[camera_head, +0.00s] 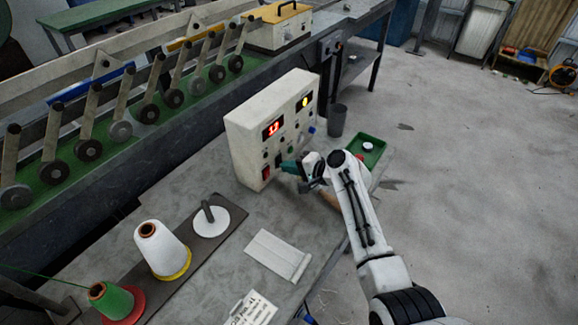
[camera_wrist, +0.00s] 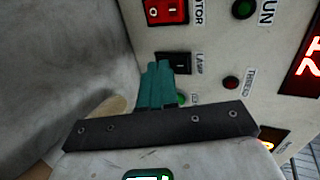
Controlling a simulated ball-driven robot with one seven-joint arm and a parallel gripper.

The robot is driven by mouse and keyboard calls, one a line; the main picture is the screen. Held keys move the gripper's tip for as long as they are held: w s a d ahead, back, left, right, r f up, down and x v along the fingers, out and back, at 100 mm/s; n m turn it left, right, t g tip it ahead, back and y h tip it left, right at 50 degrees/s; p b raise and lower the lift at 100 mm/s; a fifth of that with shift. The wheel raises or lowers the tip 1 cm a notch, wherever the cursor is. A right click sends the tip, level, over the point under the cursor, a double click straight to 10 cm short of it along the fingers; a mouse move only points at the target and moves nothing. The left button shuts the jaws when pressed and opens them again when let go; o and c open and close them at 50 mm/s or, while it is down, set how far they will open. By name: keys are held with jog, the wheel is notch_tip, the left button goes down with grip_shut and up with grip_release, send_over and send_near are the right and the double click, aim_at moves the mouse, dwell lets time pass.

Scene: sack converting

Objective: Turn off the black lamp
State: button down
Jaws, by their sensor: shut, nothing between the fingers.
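The black rocker switch (camera_wrist: 176,60) labelled LAMP is on the face of a white control box (camera_head: 245,135). The red rocker switch (camera_wrist: 165,11) labelled MOTOR is beside it in the wrist view, and it shows low on the box in the head view (camera_head: 266,172). My gripper (camera_head: 287,166) is at the lower part of the box face. In the wrist view its teal fingers (camera_wrist: 160,68) are shut and empty, with the tips right at the black switch and partly covering it. I cannot tell whether they touch it or which way it is tipped.
The box has a red digital display (camera_head: 273,128), a yellow light (camera_head: 304,101) and several buttons. A dark cup (camera_head: 337,120) and a green tray (camera_head: 375,150) stand to its right. Thread cones (camera_head: 160,250) and paper (camera_head: 278,256) lie in front. The floor at right is open.

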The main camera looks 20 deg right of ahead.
jog(key=shift+w+a, duration=0.15)
jog(key=shift+w, duration=0.05)
dwell(0.3)
jog(key=shift+w+a+f+b, duration=0.1)
jog(key=shift+f+b, duration=0.1)
jog(key=shift+b, duration=0.15)
jog(key=shift+r, duration=0.15)
jog(key=shift+r+p, duration=0.8)
jog(key=shift+r, duration=0.05)
jog(key=shift+f, duration=0.1)
